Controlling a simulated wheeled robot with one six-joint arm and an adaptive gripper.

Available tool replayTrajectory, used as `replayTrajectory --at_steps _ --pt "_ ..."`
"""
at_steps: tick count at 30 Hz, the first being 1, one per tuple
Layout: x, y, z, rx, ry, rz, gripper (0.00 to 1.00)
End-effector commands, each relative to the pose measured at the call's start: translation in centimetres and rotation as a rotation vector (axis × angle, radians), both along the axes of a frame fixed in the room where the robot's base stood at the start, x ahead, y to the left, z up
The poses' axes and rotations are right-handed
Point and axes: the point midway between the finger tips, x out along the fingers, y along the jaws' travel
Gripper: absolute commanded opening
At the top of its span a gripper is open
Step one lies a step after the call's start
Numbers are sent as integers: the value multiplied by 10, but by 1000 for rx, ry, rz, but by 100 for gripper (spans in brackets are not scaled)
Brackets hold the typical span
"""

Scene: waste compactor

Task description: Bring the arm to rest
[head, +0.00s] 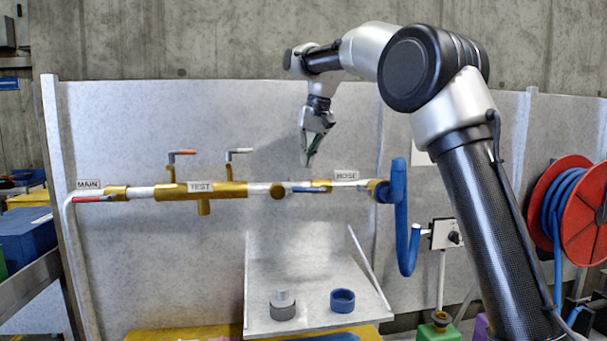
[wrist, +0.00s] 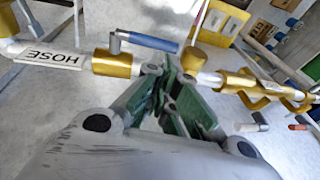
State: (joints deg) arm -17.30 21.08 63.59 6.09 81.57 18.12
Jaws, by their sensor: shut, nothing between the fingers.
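My gripper (head: 308,160) hangs from my raised arm in the head view, pointing down in front of the grey panel (head: 110,260). It is just above the brass and white pipe (head: 262,189), between the TEST and HOSE labels. In the wrist view my gripper (wrist: 168,85) shows its green-padded fingers close together and empty. The blue-handled valve (wrist: 150,42) lies beyond the fingertips there; I cannot tell whether they touch it.
A tray (head: 262,260) below holds a grey fitting (head: 283,303) and a blue ring (head: 342,300). A blue hose (head: 398,200) hangs right of the pipe. A red hose reel (head: 582,232) stands at far right. Air above the pipe, left of my arm, is clear.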

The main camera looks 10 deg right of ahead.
Motion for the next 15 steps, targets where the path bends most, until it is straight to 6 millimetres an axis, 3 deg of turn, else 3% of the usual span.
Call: replayTrajectory --at_steps 3,9,13,15 --pt "-4 -4 26 1 -3 0 0" --pt "-10 -9 52 0 0 0 0" --pt "-2 -8 59 1 -45 35 0" --pt "3 -8 38 -13 -44 60 0"
